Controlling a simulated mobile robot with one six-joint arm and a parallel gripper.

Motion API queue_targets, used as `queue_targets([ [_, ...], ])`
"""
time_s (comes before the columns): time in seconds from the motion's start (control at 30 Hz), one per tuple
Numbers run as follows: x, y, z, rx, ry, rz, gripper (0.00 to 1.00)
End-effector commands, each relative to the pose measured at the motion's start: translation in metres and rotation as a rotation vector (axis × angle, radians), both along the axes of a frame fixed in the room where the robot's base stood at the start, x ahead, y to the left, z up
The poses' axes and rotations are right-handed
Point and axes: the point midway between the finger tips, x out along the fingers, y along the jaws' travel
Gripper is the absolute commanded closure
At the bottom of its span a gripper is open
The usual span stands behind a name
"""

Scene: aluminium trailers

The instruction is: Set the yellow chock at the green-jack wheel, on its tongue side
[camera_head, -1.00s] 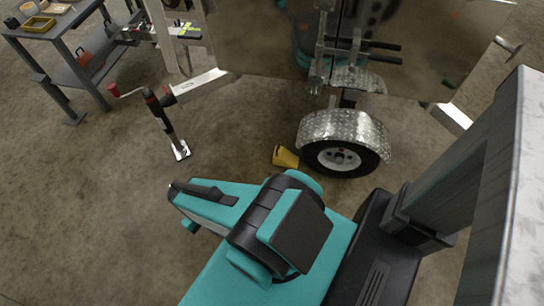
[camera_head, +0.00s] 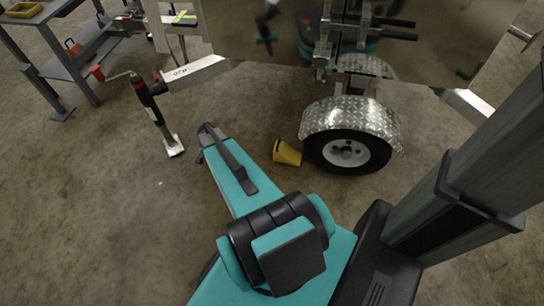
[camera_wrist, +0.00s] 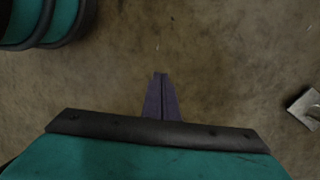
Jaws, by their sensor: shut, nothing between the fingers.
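The yellow chock (camera_head: 287,153) sits on the floor just left of the trailer wheel (camera_head: 347,154), on the side toward the jack. Its right end is at or very near the tyre; I cannot tell whether they touch. The wheel has a white rim under a diamond-plate fender. The jack (camera_head: 156,112) in view is black with a red handle, with its foot on the floor; I see no clear green on it. My gripper (camera_wrist: 160,77) is shut and empty, above bare floor in the wrist view.
The jack's metal foot plate (camera_wrist: 306,108) shows at the right of the wrist view. The shiny trailer body (camera_head: 270,45) stands behind the wheel. A grey workbench (camera_head: 62,60) is at the upper left.

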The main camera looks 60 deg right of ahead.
Motion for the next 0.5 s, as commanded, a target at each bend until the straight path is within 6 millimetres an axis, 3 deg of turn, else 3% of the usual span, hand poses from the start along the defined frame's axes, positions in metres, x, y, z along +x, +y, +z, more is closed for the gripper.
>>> queue_targets([
  [0.03, 0.006, -0.024, -0.017, -0.017, -0.008, -0.083, 1.0],
  [0.1, 0.009, -0.051, -0.026, -0.039, -0.016, -0.194, 1.0],
  [0.3, 0.012, -0.132, -0.047, -0.097, -0.041, -0.516, 1.0],
  [0.5, 0.0, -0.216, -0.064, -0.146, -0.062, -0.837, 1.0],
])
